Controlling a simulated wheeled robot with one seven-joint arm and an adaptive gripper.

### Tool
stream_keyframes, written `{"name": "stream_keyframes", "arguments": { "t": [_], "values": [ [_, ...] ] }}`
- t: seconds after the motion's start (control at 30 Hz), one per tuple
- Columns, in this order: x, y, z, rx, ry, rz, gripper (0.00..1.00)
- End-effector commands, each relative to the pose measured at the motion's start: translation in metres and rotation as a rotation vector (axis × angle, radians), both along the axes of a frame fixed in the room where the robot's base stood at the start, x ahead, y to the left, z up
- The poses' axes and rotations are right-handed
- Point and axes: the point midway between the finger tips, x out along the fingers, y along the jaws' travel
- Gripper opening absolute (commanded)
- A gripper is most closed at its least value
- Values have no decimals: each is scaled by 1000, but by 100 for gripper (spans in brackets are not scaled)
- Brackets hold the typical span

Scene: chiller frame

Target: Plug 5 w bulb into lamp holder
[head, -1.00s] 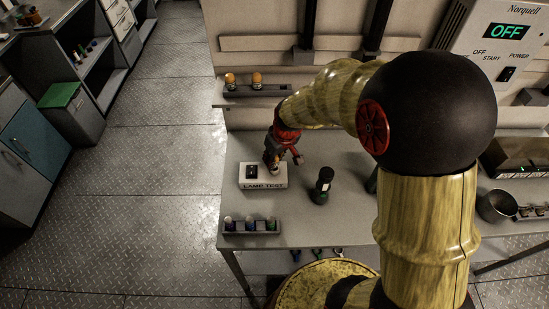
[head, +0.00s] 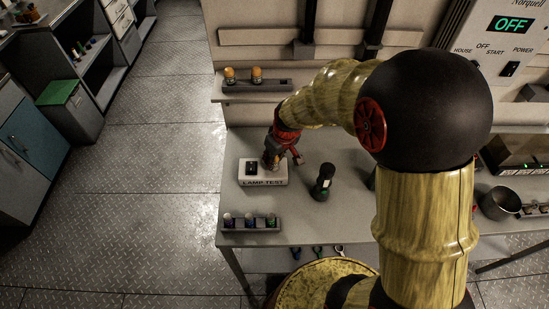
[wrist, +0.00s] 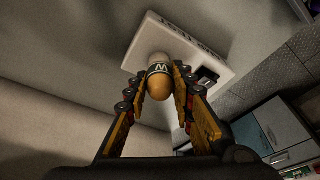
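My gripper (head: 272,162) is over the white LAMP TEST box (head: 264,180) on the bench. In the wrist view its two fingers (wrist: 160,76) are on either side of an orange bulb (wrist: 159,88) with a dark band marked W, and appear shut on it. The bulb's white end points at the box (wrist: 205,62), in front of its top. The lamp holder is hidden behind the bulb, so I cannot tell whether the bulb is seated. A dark switch (wrist: 207,76) shows on the box beside it.
Two orange-topped bulbs (head: 257,76) stand in a rack on the shelf behind. Several more stand in a rack (head: 250,226) at the bench's front left. A dark cylinder (head: 323,182) stands right of the box. A metal pot (head: 500,204) is farther right.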

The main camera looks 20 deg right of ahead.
Motion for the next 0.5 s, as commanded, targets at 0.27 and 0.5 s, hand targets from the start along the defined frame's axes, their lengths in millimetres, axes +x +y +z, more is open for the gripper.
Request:
{"name": "stream_keyframes", "arguments": {
  "t": [0.27,0.5],
  "values": [
    [0,0,1,0,0,0,41],
    [0,0,1,0,0,0,45]
  ]
}}
